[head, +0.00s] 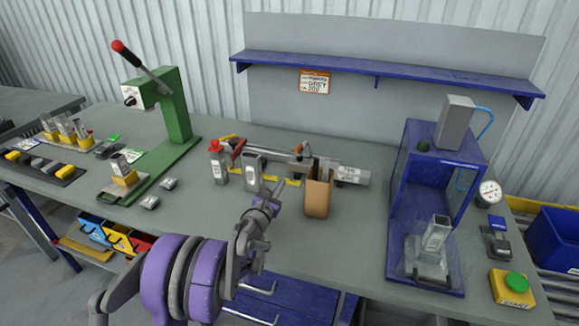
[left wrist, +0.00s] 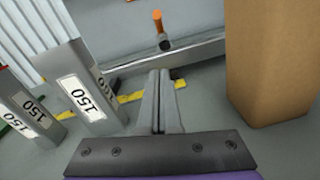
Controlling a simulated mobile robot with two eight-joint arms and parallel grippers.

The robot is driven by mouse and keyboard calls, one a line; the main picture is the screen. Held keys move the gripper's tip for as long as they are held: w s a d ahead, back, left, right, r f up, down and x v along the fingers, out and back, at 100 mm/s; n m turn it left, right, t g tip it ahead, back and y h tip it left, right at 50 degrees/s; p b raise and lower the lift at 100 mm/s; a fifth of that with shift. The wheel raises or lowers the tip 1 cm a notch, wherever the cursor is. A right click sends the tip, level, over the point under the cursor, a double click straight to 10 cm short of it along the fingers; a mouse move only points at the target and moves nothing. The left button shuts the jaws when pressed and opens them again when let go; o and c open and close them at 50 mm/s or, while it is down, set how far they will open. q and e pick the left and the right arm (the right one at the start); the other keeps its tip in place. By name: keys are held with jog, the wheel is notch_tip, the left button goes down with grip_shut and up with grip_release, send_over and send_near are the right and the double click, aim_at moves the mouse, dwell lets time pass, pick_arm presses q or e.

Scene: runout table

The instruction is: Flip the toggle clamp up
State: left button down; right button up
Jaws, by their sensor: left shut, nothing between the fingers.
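The likely toggle clamp is a small part with an orange-tipped handle (left wrist: 157,22) on a metal rail (left wrist: 190,52); the handle points up in the left wrist view. In the head view the orange tip (head: 299,149) shows small above the rail, partly behind a brown holder, so the clamp's exact state is hard to tell. My left gripper (head: 266,205) is shut and empty, above the table in front of the rail. In the left wrist view its closed fingers (left wrist: 158,100) point toward the rail, below the orange handle and apart from it. My right gripper is not in view.
Grey blocks labelled 150 (left wrist: 88,88) stand left of my fingers. The brown holder (head: 318,197) stands close on the right. A green lever press (head: 175,110) is at the left, a blue frame (head: 397,205) at the right. The table front (head: 330,250) is clear.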

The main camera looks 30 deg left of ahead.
aim_at(301, 146)
pick_arm(q)
jog(key=w, duration=0.3)
jog(key=w+a+p, duration=0.1)
jog(key=w, duration=0.5)
jog(key=shift+w+a, duration=0.35)
jog(key=shift+a, duration=0.05)
jog(key=r, duration=0.1)
jog(key=r+p, duration=0.1)
jog(key=w+r, duration=0.1)
jog(key=shift+d+r, duration=0.25)
jog(key=shift+r, duration=0.05)
jog(key=shift+a+r, duration=0.1)
